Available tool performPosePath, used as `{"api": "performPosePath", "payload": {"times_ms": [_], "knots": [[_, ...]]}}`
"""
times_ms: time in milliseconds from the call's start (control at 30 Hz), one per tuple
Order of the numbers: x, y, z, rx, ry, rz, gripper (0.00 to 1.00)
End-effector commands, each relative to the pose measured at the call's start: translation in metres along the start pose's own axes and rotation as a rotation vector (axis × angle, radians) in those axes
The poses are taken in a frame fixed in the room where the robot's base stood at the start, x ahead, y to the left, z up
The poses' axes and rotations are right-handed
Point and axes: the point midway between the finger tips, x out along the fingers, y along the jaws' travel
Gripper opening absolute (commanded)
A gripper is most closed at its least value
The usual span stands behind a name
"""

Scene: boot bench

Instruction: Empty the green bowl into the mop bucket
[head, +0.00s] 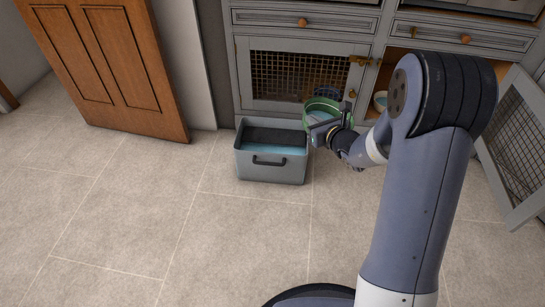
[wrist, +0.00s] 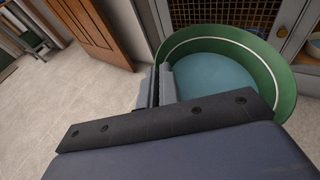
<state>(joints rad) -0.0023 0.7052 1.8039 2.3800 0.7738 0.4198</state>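The green bowl (head: 308,104) is held up just right of the mop bucket, in front of the grey cabinet. It looks roughly level, and blue liquid shows inside it. In the wrist view the bowl (wrist: 277,75) fills the upper right. My gripper (head: 335,125) is shut on the bowl's near rim; the fingers also show in the wrist view (wrist: 159,85). The mop bucket (head: 272,166) is a grey rectangular tub with a dark handle, standing on the floor. It has a dark insert at the back and blue in its front part.
A brown wooden door (head: 115,70) stands at the left. The grey cabinet (head: 300,35) is behind, with a mesh door and its right door (head: 515,150) swung open. A small pale bowl (head: 380,102) sits inside. The tiled floor (head: 130,220) in front is clear.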

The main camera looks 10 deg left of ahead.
Motion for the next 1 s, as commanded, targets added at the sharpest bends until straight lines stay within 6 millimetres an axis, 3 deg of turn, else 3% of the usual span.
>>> {"api": "performPosePath", "payload": {"times_ms": [1000], "knots": [[0.035,0.013,-0.018,-0.005,-0.007,0.054,0.00]]}}
